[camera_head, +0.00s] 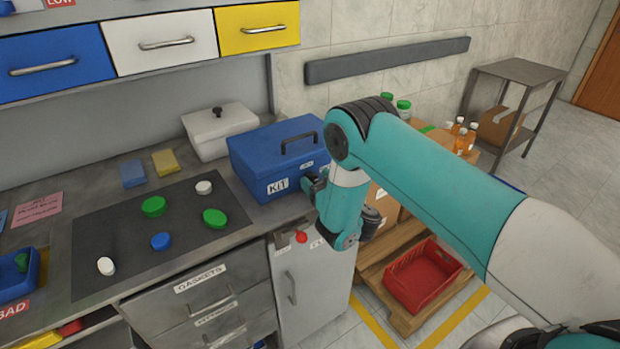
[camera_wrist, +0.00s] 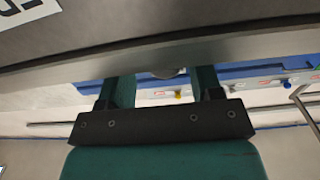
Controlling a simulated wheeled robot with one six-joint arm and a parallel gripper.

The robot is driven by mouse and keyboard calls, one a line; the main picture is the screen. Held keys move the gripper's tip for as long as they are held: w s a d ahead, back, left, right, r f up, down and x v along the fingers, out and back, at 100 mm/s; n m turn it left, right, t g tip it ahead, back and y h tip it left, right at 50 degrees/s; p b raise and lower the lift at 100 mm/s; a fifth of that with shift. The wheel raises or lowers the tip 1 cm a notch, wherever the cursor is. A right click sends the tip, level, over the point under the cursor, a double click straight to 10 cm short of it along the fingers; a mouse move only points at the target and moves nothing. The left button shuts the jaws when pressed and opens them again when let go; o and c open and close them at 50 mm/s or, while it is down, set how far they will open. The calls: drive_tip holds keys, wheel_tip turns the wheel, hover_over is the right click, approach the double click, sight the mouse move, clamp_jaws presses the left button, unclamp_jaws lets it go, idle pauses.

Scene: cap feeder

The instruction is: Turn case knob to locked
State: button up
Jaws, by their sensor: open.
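The blue case (camera_head: 262,165) with a white KIT label and a dark top handle stands closed at the right end of the bench. My gripper (camera_head: 313,184) is at the case's front right corner, its tips partly hidden by my own wrist. In the wrist view my gripper (camera_wrist: 163,88) is open, its two fingers apart with nothing clasped. A small rounded grey thing shows between and just beyond the fingers, below a dark surface; I cannot tell whether it is the case knob. No knob position can be read in either view.
A white lidded box (camera_head: 218,130) stands left of the case. A dark mat (camera_head: 125,245) holds several green, white and blue caps. A red crate (camera_head: 422,278) sits on a pallet below my arm. A red knob (camera_head: 301,237) is on the cabinet front.

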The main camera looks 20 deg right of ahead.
drive_tip(key=shift+a, duration=0.15)
drive_tip(key=shift+c, duration=1.2)
drive_tip(key=shift+a, duration=0.1)
drive_tip(key=c, duration=0.6)
drive_tip(key=shift+c, duration=0.2)
